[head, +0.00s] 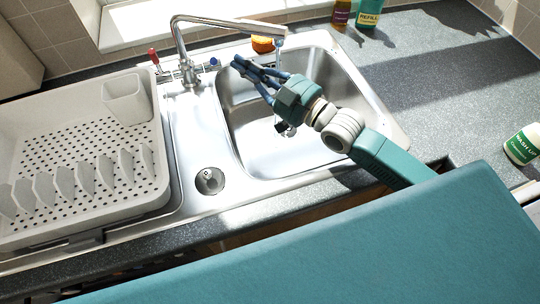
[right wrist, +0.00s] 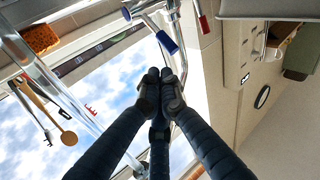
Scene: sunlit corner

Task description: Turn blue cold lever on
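The blue cold lever (head: 214,62) is at the right side of the chrome tap (head: 188,72), behind the sink. In the right wrist view the blue lever (right wrist: 167,42) shows just beyond my fingertips, with a small gap in the picture. The red lever (head: 154,56) is on the tap's left side; it also shows in the right wrist view (right wrist: 203,20). My right gripper (head: 238,64) is over the sink basin, to the right of the blue lever. Its fingertips (right wrist: 162,88) are drawn together with nothing between them. My left gripper is not in view.
The tap's spout (head: 230,22) arches above my right gripper. An orange sponge (head: 262,44) and bottles (head: 368,12) stand behind the basin (head: 262,150). A dish rack (head: 90,185) fills the left. The right counter (head: 440,75) is mostly clear.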

